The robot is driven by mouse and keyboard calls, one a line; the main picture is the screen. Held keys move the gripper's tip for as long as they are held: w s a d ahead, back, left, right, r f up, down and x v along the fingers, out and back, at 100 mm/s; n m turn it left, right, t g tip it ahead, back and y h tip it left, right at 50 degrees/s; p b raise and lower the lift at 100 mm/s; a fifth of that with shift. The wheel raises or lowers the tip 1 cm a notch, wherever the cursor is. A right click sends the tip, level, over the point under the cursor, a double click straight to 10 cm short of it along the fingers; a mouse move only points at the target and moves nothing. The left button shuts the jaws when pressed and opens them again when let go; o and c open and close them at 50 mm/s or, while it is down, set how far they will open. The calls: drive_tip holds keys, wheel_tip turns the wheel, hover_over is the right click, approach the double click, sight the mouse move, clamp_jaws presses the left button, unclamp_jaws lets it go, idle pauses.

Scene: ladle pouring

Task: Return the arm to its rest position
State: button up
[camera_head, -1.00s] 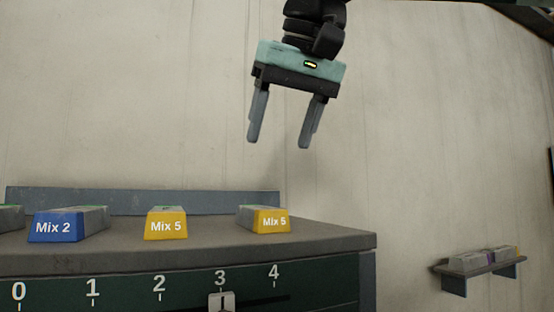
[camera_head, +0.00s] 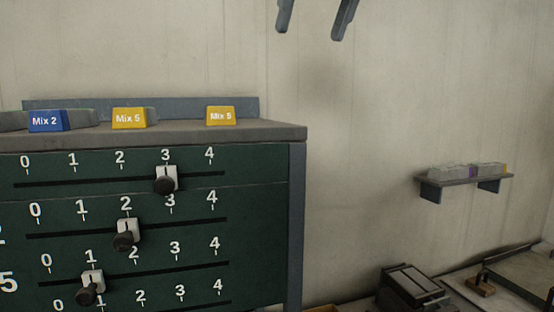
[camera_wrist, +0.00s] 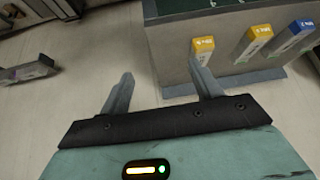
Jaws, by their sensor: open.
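My gripper (camera_wrist: 163,90) is open and empty in the wrist view, its two grey fingers apart with nothing between them. In the head view only its two fingertips (camera_head: 314,20) show at the top edge, in front of the bare wall and above and to the right of the cabinet top. The rest of my arm is out of that view.
A green cabinet (camera_head: 150,195) with numbered sliders stands at left. On its top are a blue "Mix 2" block (camera_head: 48,121) and yellow "Mix 5" blocks (camera_head: 129,119). A wall shelf (camera_head: 465,180) holds small blocks at right. The wall between is clear.

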drive_tip(key=s+a+f+n+g+b, duration=0.1)
drive_tip(key=s+f+g+b, duration=0.15)
drive_tip(key=f, duration=1.25)
drive_tip(key=s+f+n+g+b, duration=0.15)
drive_tip(key=f+b, duration=0.25)
drive_tip(key=f, duration=1.1)
drive_tip(key=s+d+f+b, duration=0.2)
drive_tip(key=s+d+f, duration=0.1)
drive_tip(key=f, duration=0.6)
drive_tip(key=s+d+f+g+h+b, duration=0.1)
drive_tip(key=s+d+f, duration=0.3)
drive_tip(key=f, duration=0.6)
drive_tip(key=s+d+f+n+g+h+b, duration=0.1)
drive_tip(key=s+d+f+b, duration=0.2)
drive_tip(key=s+f, duration=0.4)
wheel_tip(320, 180, down, 3)
drive_tip(key=shift+s+d+r, duration=0.15)
drive_tip(key=shift+s+d, duration=0.1)
drive_tip(key=shift+d, duration=0.1)
